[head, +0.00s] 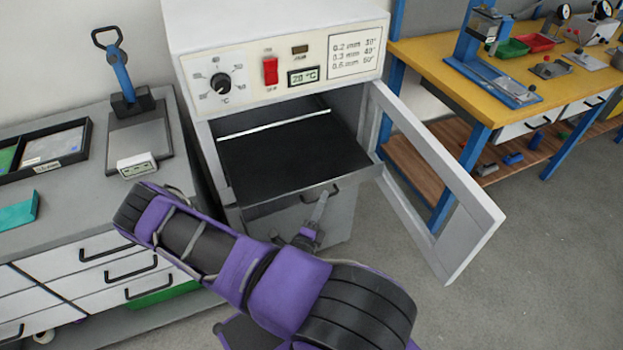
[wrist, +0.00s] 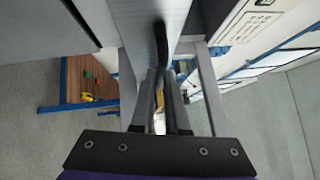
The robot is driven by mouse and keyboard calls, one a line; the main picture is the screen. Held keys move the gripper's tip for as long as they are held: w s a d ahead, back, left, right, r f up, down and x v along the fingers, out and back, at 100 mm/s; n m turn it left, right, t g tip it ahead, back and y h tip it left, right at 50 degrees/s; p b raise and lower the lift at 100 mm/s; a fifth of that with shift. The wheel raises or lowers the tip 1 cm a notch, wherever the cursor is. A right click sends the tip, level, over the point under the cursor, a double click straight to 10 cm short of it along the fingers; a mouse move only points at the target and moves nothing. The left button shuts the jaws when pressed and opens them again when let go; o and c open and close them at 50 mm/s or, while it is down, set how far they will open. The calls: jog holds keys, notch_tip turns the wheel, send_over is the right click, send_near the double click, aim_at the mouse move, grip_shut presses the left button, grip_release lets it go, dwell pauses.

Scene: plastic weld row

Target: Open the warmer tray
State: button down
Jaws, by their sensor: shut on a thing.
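The warmer (head: 235,35) is a white cabinet with a control panel, and its windowed door (head: 450,190) stands open to the right. The dark, flat warmer tray (head: 285,155) shows inside the opening and sticks out partly past the front. Its black handle (head: 335,190) is on the tray's front; it also shows in the wrist view (wrist: 161,42). My gripper (head: 318,212) is at the handle, with its fingers (wrist: 160,95) closed around it. My arm hides part of the cabinet's lower front.
A yellow-topped workbench (head: 440,70) is behind the open door. The grey floor (head: 540,270) at the right is clear.

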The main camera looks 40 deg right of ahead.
jog(key=shift+s+a, duration=0.2)
jog(key=shift+s, duration=0.6)
jog(key=shift+s+a, duration=0.2)
jog(key=shift+s, duration=0.55)
jog(key=shift+s+a, duration=0.2)
jog(key=shift+s, duration=0.6)
jog(key=c, duration=0.9)
grip_release()
jog(key=v, duration=1.7)
jog(key=shift+s+a, duration=0.1)
jog(key=shift+a, duration=0.05)
